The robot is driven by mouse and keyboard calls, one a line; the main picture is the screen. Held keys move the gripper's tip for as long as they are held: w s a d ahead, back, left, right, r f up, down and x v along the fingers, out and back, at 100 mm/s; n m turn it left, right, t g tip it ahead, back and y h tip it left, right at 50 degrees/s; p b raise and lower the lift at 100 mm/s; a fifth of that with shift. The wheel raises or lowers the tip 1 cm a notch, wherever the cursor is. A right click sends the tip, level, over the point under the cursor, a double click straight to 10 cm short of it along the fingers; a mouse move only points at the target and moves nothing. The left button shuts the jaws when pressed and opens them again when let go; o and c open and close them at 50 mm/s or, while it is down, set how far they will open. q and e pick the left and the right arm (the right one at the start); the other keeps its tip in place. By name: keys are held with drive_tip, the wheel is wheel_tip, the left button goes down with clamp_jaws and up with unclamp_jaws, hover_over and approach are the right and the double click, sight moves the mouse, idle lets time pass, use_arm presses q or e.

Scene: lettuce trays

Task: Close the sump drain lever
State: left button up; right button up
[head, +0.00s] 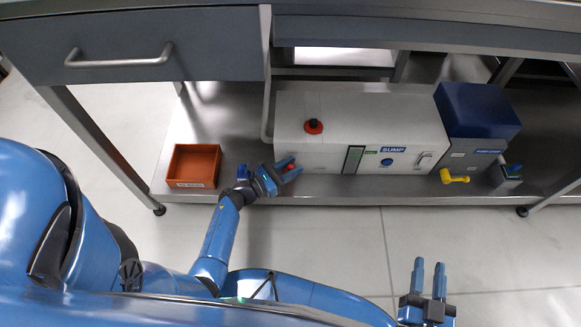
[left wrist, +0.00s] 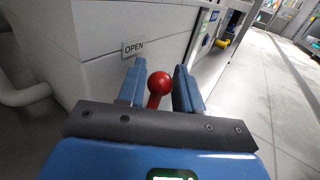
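The sump drain lever has a red ball knob (left wrist: 159,82) on a red stem, close to a white plate reading OPEN (left wrist: 133,46) on the white sump box's front. In the head view the red knob (head: 290,167) shows small at the box's lower left. My left gripper (head: 294,168) is open there. In the left wrist view its fingers (left wrist: 160,78) stand on either side of the knob, with visible gaps. The lever's pivot is hidden behind the gripper. My right gripper (head: 429,270) is open and empty over the floor at the lower right.
The sump box (head: 360,112) sits on a low metal shelf under a bench. It carries a red button (head: 314,127) on top. A dark blue box (head: 477,110) and a yellow handle (head: 454,177) are to the right. An orange bin (head: 194,164) is left.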

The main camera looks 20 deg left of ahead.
use_arm(q)
drive_tip(key=shift+c, duration=0.5)
clamp_jaws()
